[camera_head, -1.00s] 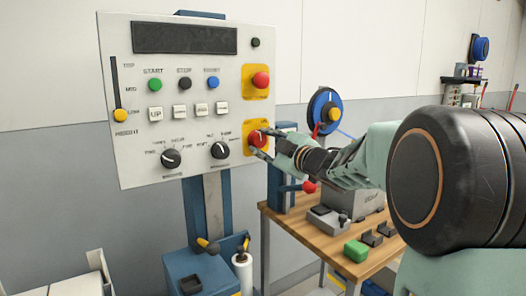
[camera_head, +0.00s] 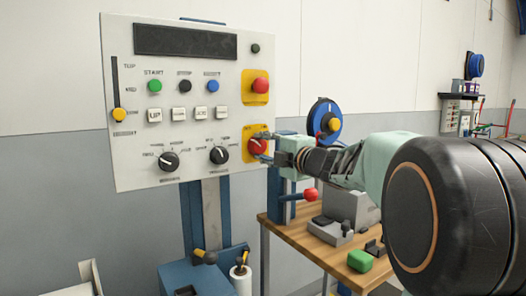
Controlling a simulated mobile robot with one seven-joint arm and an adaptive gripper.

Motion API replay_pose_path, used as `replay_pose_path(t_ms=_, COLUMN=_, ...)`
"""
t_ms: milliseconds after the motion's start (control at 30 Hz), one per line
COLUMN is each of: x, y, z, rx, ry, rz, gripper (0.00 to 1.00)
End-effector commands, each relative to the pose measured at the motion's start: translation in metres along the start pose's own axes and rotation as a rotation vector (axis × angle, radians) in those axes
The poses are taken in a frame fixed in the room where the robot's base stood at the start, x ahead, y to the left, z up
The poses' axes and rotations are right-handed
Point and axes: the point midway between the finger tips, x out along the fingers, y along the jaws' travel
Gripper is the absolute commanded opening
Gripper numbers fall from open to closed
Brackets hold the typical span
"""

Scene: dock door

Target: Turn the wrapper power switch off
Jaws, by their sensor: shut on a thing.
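The wrapper control panel (camera_head: 135,90) is a pale grey plate on a blue post. The power switch (camera_head: 257,146) is a red rotary knob on a yellow plate at the panel's lower right. My gripper (camera_head: 262,147) reaches in from the right and is shut on this red knob, one finger above the other in the picture. The fingers and wrist cover its right side, so the knob's exact angle and its marks are hard to read.
A red mushroom button (camera_head: 260,85) on a yellow plate sits just above the switch. Two black selector knobs, one of them the right knob (camera_head: 219,155), lie to its left. A wooden bench (camera_head: 300,238) with a vise and green block (camera_head: 360,261) stands below my arm.

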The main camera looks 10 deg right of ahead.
Motion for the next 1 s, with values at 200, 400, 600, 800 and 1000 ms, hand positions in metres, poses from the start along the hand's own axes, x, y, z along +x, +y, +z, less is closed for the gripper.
replay_pose_path(t_ms=200, x=-0.0001, y=-0.0007, z=0.0003, rx=-0.013, ry=-0.001, rz=-0.002, gripper=0.1)
replay_pose_path(t_ms=400, x=-0.0001, y=-0.0006, z=0.0003, rx=-0.013, ry=-0.001, rz=-0.002, gripper=0.1)
replay_pose_path(t_ms=600, x=-0.0001, y=-0.0005, z=0.0003, rx=-0.013, ry=-0.001, rz=-0.001, gripper=0.49)
replay_pose_path(t_ms=800, x=0.0, y=-0.0002, z=0.0002, rx=-0.012, ry=0.0, rz=-0.001, gripper=0.52)
replay_pose_path(t_ms=1000, x=-0.0057, y=0.0007, z=0.0006, rx=-0.013, ry=-0.002, rz=0.0, gripper=0.52)
